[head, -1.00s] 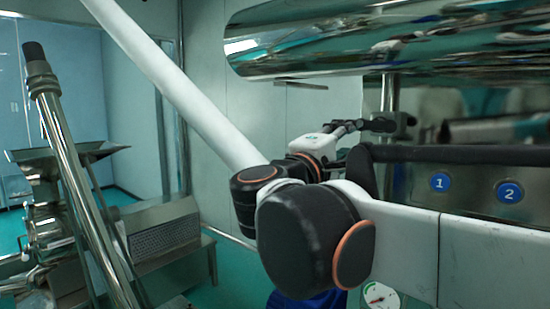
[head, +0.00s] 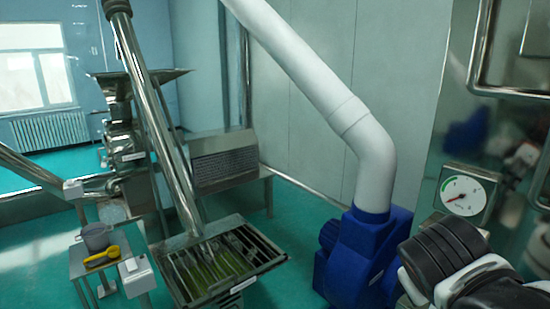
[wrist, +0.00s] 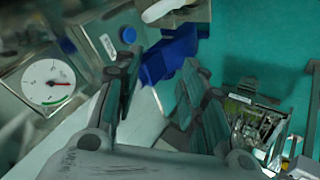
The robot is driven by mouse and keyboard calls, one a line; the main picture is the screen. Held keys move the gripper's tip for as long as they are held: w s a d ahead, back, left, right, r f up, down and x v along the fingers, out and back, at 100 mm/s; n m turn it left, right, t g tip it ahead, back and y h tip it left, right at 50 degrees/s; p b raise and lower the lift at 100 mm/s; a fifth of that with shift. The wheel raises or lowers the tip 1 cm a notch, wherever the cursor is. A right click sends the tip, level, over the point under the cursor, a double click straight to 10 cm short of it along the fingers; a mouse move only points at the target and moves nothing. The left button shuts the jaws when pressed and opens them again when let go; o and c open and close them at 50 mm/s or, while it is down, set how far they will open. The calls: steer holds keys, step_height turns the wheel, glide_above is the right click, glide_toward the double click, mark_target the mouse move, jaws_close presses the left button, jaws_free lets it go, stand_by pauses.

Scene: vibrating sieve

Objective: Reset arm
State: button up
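My gripper (wrist: 158,85) shows in the wrist view with its two dark fingers apart and nothing between them. Behind the gap are the teal floor and part of a blue blower. In the head view, my arm (head: 465,270) is folded at the bottom right corner, close to the steel machine; my gripper cannot be made out there.
A steel cabinet with a round gauge (head: 463,196) stands close at right; the gauge also shows in the wrist view (wrist: 48,82). A blue blower (head: 365,255) carries a white duct. A slotted tray (head: 215,262) and small table with a grey pot (head: 97,237) stand left.

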steer(key=s+a+f+m+y+b, duration=0.1)
steer(key=s+a+f+y+b, duration=0.1)
steer(key=f, duration=0.6)
steer(key=s+a+f+m+y+b, duration=0.1)
steer(key=a+f+y+b, duration=0.2)
steer(key=a+f+b, duration=0.2)
step_height(320, 180, down, 4)
steer(key=shift+s+r+m+b, duration=0.2)
steer(key=shift+s+m+b, duration=0.2)
steer(key=shift+b, duration=0.1)
